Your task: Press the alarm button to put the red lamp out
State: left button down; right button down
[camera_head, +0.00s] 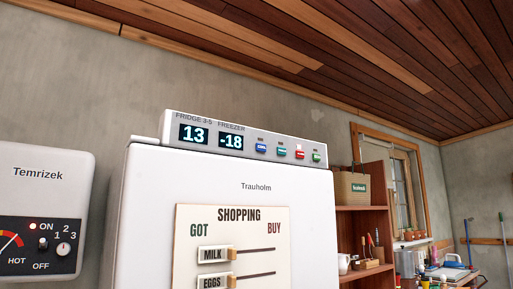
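A white fridge labelled Trauholm (300,205) stands in the middle, with a grey control panel (165,125) along its top. The panel's displays read 13 under FRIDGE 3-5 (194,134) and -18 under FREEZER (231,141). To their right is a row of small buttons: a blue button (261,147), a teal button (282,149), a red button (299,154) and a green button (317,157). Their labels are too small to read. A small red mark shows above the red button; I cannot tell whether it is a lit lamp. Neither gripper is in view.
A white Temrizek unit (40,174) with a glowing red light (33,226) marked ON hangs at left. A shopping board (190,245) with sliders is on the fridge door. Wooden shelves (365,208) and a cluttered surface are at right. Space before the panel looks clear.

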aim_at(299, 153)
jog(key=k, duration=1.25)
jog(key=u, duration=1)
jog(key=i, duration=1.65)
jog(key=z, duration=0.8)
jog(key=i, duration=0.25)
jog(key=z, duration=0.4)
